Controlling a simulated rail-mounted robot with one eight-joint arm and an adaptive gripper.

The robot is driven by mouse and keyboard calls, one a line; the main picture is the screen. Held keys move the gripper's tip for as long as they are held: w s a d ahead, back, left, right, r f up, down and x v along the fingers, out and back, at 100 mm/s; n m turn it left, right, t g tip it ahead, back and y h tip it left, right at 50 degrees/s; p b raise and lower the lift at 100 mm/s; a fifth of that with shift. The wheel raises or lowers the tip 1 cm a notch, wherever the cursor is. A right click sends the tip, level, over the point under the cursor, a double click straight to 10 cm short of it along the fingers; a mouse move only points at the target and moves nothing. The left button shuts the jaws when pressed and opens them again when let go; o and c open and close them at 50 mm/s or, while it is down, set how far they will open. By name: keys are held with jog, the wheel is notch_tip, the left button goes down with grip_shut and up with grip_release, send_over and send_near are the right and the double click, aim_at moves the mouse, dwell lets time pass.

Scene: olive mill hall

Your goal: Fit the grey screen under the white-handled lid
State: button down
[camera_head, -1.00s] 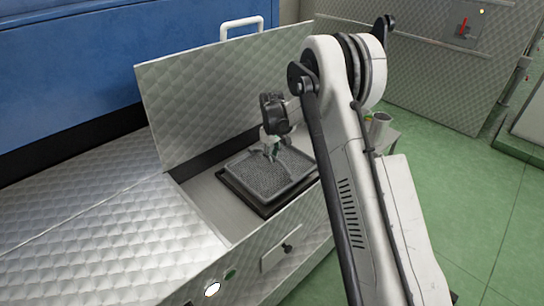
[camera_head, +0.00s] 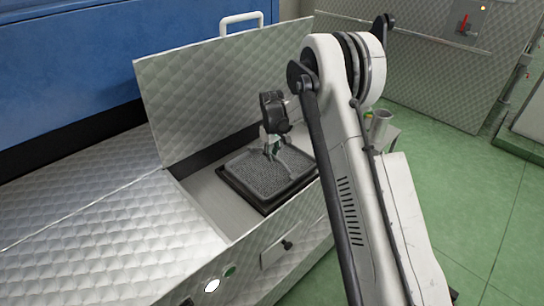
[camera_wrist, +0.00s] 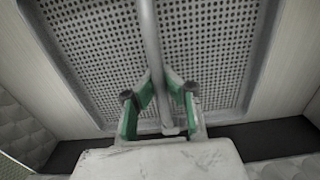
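The grey perforated screen (camera_head: 262,176) lies flat over a black square frame (camera_head: 238,196) in the open bay of the metal housing. A grey bar handle (camera_wrist: 149,32) crosses the screen's top in the wrist view. My gripper (camera_head: 272,153) is low over the screen. In the wrist view its green-padded fingers (camera_wrist: 162,82) stand on either side of the bar, with narrow gaps showing, so it looks open around it. Contact at the fingertips is hard to judge. The quilted metal lid (camera_head: 215,88) stands raised behind the bay, its white handle (camera_head: 241,17) on the top edge.
A quilted metal cover (camera_head: 95,215) lies left of the bay. The bay's front wall (camera_head: 300,232) carries a small plate with a black knob (camera_head: 287,245). A metal cup (camera_head: 380,122) stands on a small stand at right. The green floor (camera_head: 450,190) is clear.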

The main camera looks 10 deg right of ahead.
jog(key=shift+f+b, duration=0.6)
jog(key=shift+f, duration=0.45)
jog(key=c, duration=2.4)
grip_release()
jog(key=o, duration=0.6)
jog(key=shift+c, duration=0.2)
notch_tip(320, 180, up, 12)
jog(key=shift+r, duration=0.1)
